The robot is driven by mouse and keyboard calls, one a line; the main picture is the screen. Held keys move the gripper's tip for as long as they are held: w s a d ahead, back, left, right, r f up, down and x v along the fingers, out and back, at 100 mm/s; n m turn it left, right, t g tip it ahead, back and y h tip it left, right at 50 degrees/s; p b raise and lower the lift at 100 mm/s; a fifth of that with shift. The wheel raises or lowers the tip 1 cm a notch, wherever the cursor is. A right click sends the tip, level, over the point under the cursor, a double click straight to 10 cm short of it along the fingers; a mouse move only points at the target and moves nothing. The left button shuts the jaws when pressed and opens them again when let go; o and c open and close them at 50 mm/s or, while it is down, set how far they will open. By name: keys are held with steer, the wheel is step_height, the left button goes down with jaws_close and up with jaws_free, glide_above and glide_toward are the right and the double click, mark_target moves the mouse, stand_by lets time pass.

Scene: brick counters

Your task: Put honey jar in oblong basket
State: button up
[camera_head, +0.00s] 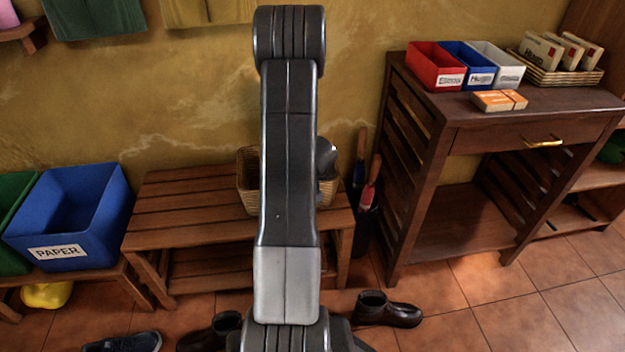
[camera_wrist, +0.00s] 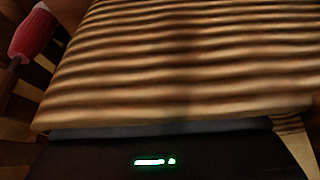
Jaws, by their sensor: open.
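I see no honey jar in either view. A tan woven basket (camera_head: 246,180) stands on the slatted wooden bench; my arm hides its middle and its inside. My gripper is mostly hidden behind my arm in the head view. In the wrist view the dark body of my gripper (camera_wrist: 160,132) with a green light fills the bottom; it is open, but its fingertips are not clear. A ribbed tan surface (camera_wrist: 190,65), which looks like the basket's weave, fills most of that view close ahead. I cannot tell whether they touch.
A wooden console (camera_head: 440,110) at right carries red, blue and white bins, orange boxes (camera_head: 499,100) and a low wicker tray (camera_head: 555,72) with cartons. Red-handled items (camera_head: 370,182) stand between bench and console. A blue paper bin (camera_head: 75,215) is at left; shoes (camera_head: 388,309) lie on the floor.

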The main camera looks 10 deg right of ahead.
steer(key=p+v, duration=0.6)
steer(key=v, duration=0.6)
steer(key=shift+r+p, duration=0.25)
steer(key=shift+p, duration=0.15)
steer(key=shift+s+r+p, duration=0.3)
steer(key=shift+s+r, duration=0.1)
steer(key=shift+r, duration=0.15)
steer(key=b+x, duration=0.8)
steer(key=x, duration=0.6)
steer(key=shift+f, duration=0.2)
steer(key=shift+r+p, duration=0.55)
steer(key=shift+p, duration=0.05)
steer(key=shift+r, duration=0.2)
